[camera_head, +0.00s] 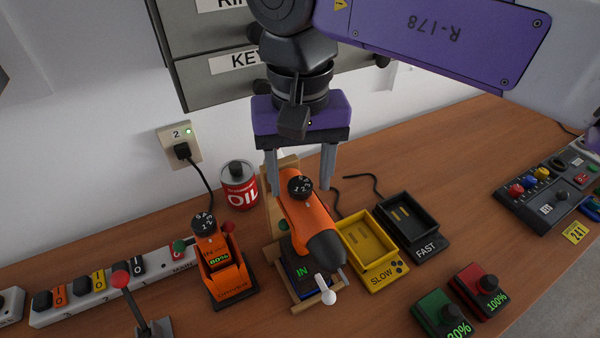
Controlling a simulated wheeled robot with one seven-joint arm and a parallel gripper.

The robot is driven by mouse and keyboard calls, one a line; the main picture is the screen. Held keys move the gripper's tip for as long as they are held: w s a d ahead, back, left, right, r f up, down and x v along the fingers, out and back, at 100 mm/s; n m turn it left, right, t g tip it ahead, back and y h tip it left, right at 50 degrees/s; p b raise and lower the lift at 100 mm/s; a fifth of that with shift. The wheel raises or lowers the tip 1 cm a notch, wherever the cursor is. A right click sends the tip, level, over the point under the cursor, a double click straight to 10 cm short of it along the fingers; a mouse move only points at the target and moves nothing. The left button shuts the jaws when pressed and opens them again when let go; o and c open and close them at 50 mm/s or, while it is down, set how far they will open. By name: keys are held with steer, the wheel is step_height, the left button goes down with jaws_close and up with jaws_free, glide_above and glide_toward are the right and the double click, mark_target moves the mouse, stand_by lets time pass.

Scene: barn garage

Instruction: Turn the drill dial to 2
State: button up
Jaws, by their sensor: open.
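The orange drill (301,217) lies on a wooden stand (271,252) in the middle of the bench, its dark nose toward the front right. Its black round dial (300,186) with small white marks faces up; the marks are too small to tell its setting. My gripper (300,188) points down over the drill, open. One finger is on the left of the dial and the other on the right, with gaps showing. I cannot tell whether the fingertips are level with the dial.
An orange device (218,275) with its own black dial and a red oil can (239,188) stand left. Yellow SLOW (365,249) and black FAST (412,223) trays sit close right. A power strip (105,287) is far left; cabinet drawers (215,75) are behind.

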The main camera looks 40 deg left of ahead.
mark_target(300, 183)
steer(key=shift+r+b, duration=0.75)
steer(key=shift+r, duration=3.15)
